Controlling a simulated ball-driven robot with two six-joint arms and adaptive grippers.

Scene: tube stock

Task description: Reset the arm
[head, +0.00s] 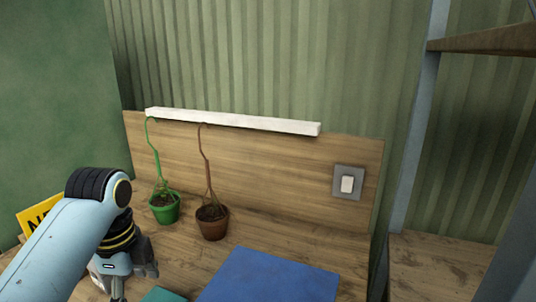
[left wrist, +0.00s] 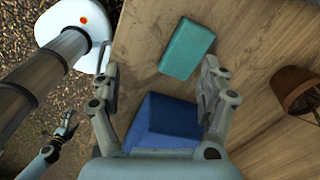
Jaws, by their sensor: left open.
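My left arm comes in from the left in the head view. Its gripper (head: 122,284) points down over the wooden table, partly cut by the lower edge. In the left wrist view the two fingers (left wrist: 158,82) are spread wide with nothing held between them. A teal box (left wrist: 187,48) lies beyond the fingertips, and a blue box (left wrist: 160,128) lies below the gap; both are apart from the fingers as far as I can tell. My right gripper (left wrist: 66,128) shows small at the lower left of the wrist view, too small to read its fingers.
A green pot (head: 164,210) and a brown pot (head: 212,224), each with a thin plant, stand at the table's back. A yellow sign (head: 36,215) is behind my left arm. A wooden backboard (head: 270,160) carries a switch (head: 347,184). A metal post (head: 412,150) stands right.

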